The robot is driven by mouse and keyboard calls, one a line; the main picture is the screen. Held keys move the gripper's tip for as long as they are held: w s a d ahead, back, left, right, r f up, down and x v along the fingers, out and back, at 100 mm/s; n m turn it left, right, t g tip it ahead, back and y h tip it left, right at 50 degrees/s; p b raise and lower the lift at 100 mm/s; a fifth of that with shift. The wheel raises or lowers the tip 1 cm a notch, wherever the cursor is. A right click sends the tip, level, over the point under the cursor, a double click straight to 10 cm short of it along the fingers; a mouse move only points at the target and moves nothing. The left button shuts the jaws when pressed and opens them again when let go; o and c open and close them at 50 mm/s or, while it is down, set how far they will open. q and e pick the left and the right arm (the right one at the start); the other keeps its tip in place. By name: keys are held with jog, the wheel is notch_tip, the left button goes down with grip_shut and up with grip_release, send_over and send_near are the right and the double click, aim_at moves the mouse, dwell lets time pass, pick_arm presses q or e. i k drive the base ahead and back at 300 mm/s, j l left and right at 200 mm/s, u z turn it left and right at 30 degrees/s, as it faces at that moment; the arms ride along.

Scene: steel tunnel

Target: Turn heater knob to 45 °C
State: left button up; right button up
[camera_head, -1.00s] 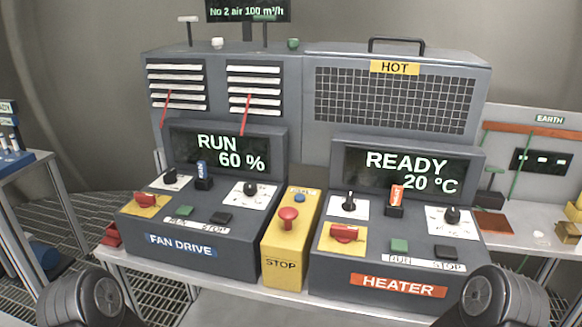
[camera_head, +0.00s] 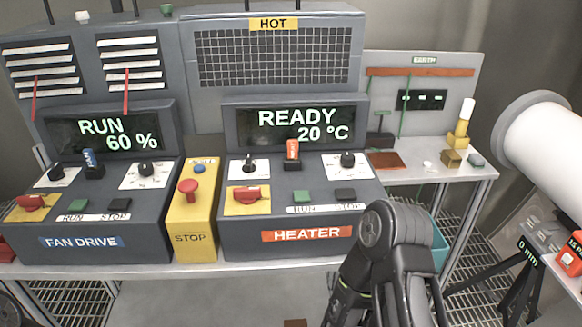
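The heater console (camera_head: 235,235) stands on the bench, with its display (camera_head: 296,125) reading READY 20 °C. The heater knob (camera_head: 347,160) is a black dial on a white scale plate at the console's upper right; its scale marks are too small to read. A black switch (camera_head: 249,164) on a white plate and a red rotary switch (camera_head: 247,194) are at the left. My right arm rises at the lower middle, in front of the console's right corner; its gripper fingers cannot be made out. My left gripper is not in view. Nothing touches the knob.
The fan drive console (camera_head: 80,241) shows RUN 60 %. The yellow stop box (camera_head: 181,225) with a red button stands between the consoles. An earth panel (camera_head: 421,100) and small parts are on the right shelf. A large white cylinder (camera_head: 548,140) is at far right.

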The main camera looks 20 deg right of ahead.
aim_at(347, 159)
jog(key=l+z, duration=0.3)
jog(key=l, duration=0.25)
jog(key=l+z, duration=0.25)
jog(key=l, duration=0.35)
jog(key=l+z, duration=0.3)
jog(key=l, duration=0.25)
jog(key=i+l+z, duration=0.25)
jog(key=l, duration=0.25)
jog(key=k+l, duration=0.05)
jog(key=k, duration=0.05)
